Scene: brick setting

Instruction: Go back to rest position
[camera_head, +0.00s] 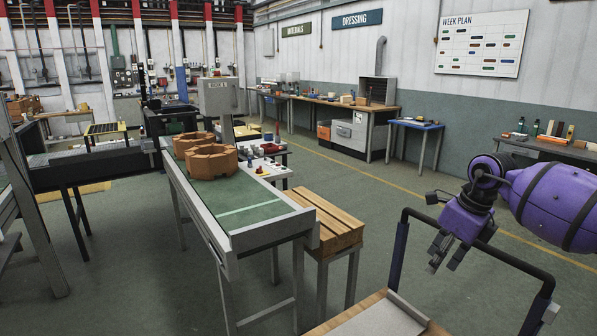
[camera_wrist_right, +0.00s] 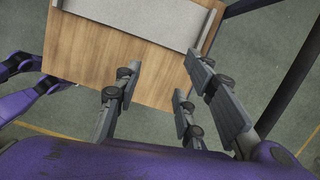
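My right gripper (camera_head: 443,265) hangs from the purple right arm at the right of the head view, fingers pointing down. It is above and to the right of a wooden surface. In the right wrist view, the fingers of this gripper (camera_wrist_right: 165,82) are spread apart with nothing between them. Beyond them lie the wooden top (camera_wrist_right: 105,58) and a pale grey panel (camera_wrist_right: 140,15). My left gripper does not show in the head view. Purple parts show at the left edge of the right wrist view, but I cannot tell what they are.
A dark rail frame (camera_head: 478,243) stands close below the right gripper. A conveyor table (camera_head: 245,213) carries orange-brown brick-like pieces (camera_head: 211,161). A slatted wooden stand (camera_head: 330,222) is beside it. A blue-topped table (camera_head: 416,125) is farther back. Open green floor lies between.

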